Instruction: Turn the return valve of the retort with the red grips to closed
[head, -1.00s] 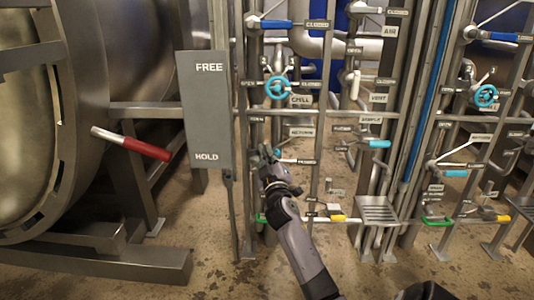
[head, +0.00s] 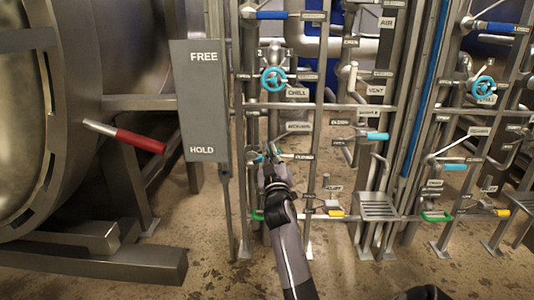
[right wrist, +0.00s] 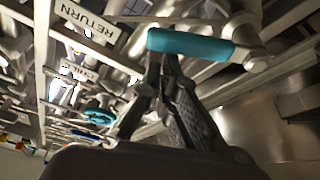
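The retort (head: 75,120) with the red grip (head: 140,141) is at the left. The return valve's teal handle (right wrist: 190,44) is large in the right wrist view, beside the RETURN label (right wrist: 88,20). In the head view the RETURN label (head: 299,127) sits on the pipe rack above the valve, which my right gripper (head: 271,164) mostly hides. In the right wrist view the fingers of my right gripper (right wrist: 163,62) come together at the tips, at the handle's lower edge. The handle is not between them; whether they touch is unclear. My left gripper is out of view.
A teal CHILL handwheel (head: 273,79) is above, and a blue-gripped lever (head: 270,15) higher up. A green handle (head: 258,216) and a yellow one (head: 336,213) are below. The FREE/HOLD panel (head: 204,100) stands close at the left. A similar rack is at the right.

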